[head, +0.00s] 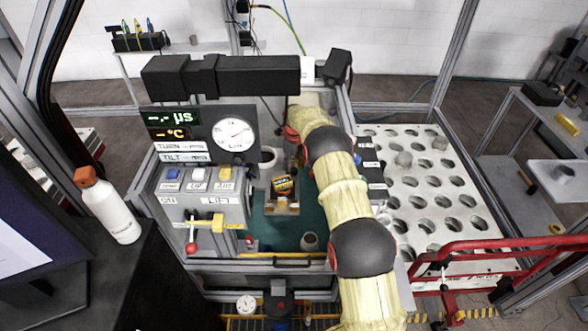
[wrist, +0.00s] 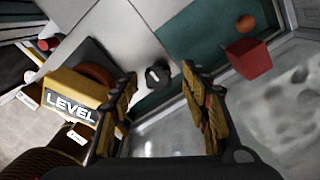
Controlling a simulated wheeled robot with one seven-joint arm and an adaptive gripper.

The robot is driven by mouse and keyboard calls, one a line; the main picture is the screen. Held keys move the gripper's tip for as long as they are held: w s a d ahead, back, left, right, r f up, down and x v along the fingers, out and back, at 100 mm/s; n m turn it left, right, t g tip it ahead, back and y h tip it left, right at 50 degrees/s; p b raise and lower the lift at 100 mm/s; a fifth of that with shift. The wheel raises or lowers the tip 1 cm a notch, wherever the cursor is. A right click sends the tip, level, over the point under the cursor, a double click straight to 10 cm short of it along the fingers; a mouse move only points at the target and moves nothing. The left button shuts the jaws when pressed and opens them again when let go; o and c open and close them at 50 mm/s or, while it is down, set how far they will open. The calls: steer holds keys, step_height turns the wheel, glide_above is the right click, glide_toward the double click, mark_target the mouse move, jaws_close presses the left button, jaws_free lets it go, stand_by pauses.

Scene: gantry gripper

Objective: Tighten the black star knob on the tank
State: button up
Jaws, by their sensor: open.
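In the wrist view a small black knob (wrist: 157,76) sits on a pale grey surface, near the edge of a dark green area. Its lobes are too small to make out clearly. My gripper (wrist: 159,72) is open, with its two brown-padded fingers on either side of the knob in the picture. The knob shows in the gap at the fingertips, and neither finger visibly touches it. I cannot tell how far beyond the tips it lies. In the head view my arm reaches into the bench area and hides the gripper and the knob. I cannot make out the tank's full outline.
A yellow block marked LEVEL (wrist: 75,96) is close to the left finger. A red block (wrist: 248,59) lies to the right. In the head view a control panel (head: 203,195) with a dial (head: 235,134) stands left of my arm, and a perforated white table (head: 425,185) stands right.

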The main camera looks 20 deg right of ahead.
mark_target(294, 170)
steer(key=shift+r, duration=0.1)
step_height(294, 170, up, 7)
steer(key=shift+r, duration=0.15)
stand_by(0.3)
stand_by(0.5)
